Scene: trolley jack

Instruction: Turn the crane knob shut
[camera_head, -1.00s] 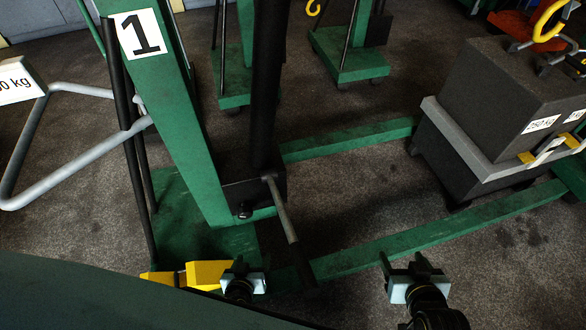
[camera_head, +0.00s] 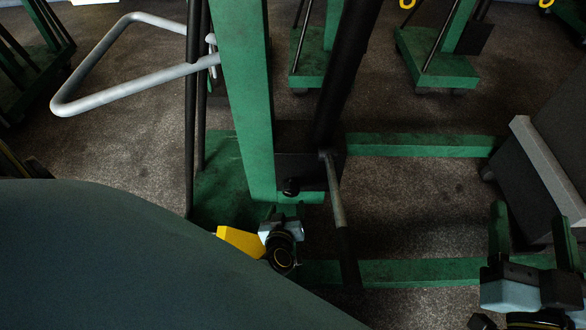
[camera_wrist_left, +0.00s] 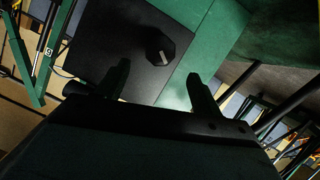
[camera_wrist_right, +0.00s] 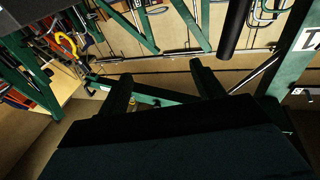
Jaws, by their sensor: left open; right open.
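The crane's knob (camera_head: 291,187) is a small dark knob on the black block at the foot of the green mast (camera_head: 247,110). In the left wrist view the knob (camera_wrist_left: 160,50) is a black, many-sided disc with a pale bar mark. My left gripper (camera_head: 286,211) is open just in front of and below the knob; its fingers (camera_wrist_left: 160,84) point towards it, one to each side, with nothing between them. My right gripper (camera_head: 529,222) is open and empty at the right, away from the knob; it also shows in the right wrist view (camera_wrist_right: 163,80).
A grey lever with a black grip (camera_head: 338,205) slants down right of the knob. Green crane legs (camera_head: 420,145) run right along the floor. A grey-edged dark load (camera_head: 550,165) stands near my right gripper. A grey handle frame (camera_head: 130,85) juts out left.

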